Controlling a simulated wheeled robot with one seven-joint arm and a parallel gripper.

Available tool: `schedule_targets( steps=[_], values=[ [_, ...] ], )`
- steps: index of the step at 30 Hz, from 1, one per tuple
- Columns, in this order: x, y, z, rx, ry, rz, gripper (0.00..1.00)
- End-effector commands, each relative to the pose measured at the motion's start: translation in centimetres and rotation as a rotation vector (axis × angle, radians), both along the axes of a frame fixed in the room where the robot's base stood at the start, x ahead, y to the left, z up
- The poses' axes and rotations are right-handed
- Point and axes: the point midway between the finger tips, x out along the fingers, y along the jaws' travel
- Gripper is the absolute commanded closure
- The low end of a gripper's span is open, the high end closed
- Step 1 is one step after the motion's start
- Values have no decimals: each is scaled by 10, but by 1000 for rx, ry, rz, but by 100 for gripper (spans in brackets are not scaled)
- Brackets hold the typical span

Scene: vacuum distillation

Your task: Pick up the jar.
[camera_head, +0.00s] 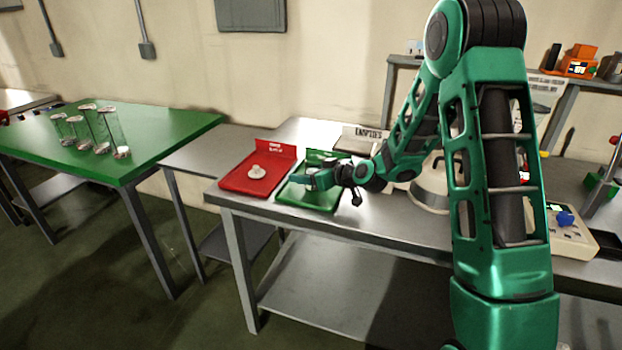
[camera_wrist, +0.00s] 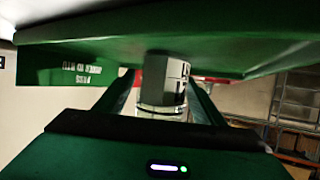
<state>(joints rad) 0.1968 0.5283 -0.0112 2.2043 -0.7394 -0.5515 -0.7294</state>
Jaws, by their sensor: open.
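My gripper (camera_head: 314,180) is low over the green tray (camera_head: 325,200) on the metal bench, reaching in from the right. In the wrist view, which appears upside down, a pale cylindrical jar (camera_wrist: 163,84) with dark markings stands between the two open fingers of my gripper (camera_wrist: 164,92). It meets the green tray (camera_wrist: 225,62), which shows along the top of that view. The fingers lie on either side of the jar; I cannot tell whether either touches it. In the head view my gripper mostly hides the jar.
A red tray (camera_head: 241,183) with a white round item (camera_head: 259,172) lies left of the green tray. A green table (camera_head: 150,130) with several glass pieces stands at left.

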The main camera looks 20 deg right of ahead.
Motion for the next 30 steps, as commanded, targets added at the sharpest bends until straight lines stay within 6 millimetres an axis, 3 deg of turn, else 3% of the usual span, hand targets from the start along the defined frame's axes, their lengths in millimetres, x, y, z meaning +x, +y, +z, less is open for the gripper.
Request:
schedule_targets(
  steps=[9,15,16,30],
  values=[
    [5,2,-2,0,0,-1,38],
    [5,2,-2,0,0,-1,85],
    [5,2,-2,0,0,-1,88],
    [5,2,2,1,-2,-1,88]
  ],
)
